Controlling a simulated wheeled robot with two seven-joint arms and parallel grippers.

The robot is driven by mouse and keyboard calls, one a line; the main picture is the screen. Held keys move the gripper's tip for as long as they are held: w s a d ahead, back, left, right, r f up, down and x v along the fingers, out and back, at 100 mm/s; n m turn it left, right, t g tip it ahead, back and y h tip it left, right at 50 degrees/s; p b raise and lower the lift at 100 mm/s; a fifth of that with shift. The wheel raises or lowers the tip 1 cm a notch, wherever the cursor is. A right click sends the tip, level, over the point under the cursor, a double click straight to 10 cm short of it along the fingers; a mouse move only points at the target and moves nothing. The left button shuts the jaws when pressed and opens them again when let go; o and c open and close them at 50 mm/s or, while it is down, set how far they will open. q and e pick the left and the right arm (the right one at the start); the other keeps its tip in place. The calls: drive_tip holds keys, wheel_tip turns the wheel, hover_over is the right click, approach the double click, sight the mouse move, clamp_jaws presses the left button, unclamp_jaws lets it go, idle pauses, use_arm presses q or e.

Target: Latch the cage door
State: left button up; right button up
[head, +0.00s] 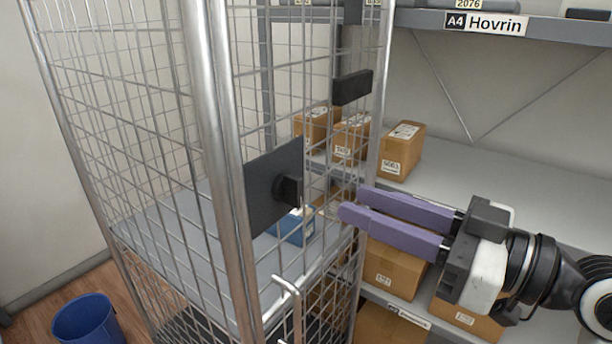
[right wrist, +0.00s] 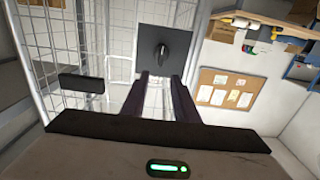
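The wire-mesh roll cage (head: 215,130) fills the left half of the head view. A dark square plate (head: 262,195) with a black latch knob (head: 288,191) is on its mesh near the thick front upright. In the right wrist view the plate (right wrist: 180,40) and knob (right wrist: 160,53) lie ahead of the fingertips. I cannot tell whether the door is fully closed. My right gripper (head: 352,202) has purple fingers spread apart with nothing between them; it is right of the knob, apart from it. In the right wrist view the gripper (right wrist: 163,78) points towards the plate. My left gripper is out of view.
A black block (head: 352,87) is on the cage's far upright. A bent metal rod (head: 288,287) stands low at the front. A blue parcel (head: 295,227) lies inside the cage. Shelves with cartons (head: 401,150) stand behind my right arm. A blue bin (head: 84,322) is at lower left.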

sight(301, 183)
drive_tip(key=p+x, duration=0.2)
drive_tip(key=x, duration=0.6)
drive_tip(key=shift+w+a+r, duration=0.1)
drive_tip(key=shift+w+a, duration=0.05)
drive_tip(key=shift+a, duration=0.05)
drive_tip(key=shift+w+a, duration=0.45)
drive_tip(key=shift+a, duration=0.1)
clamp_jaws()
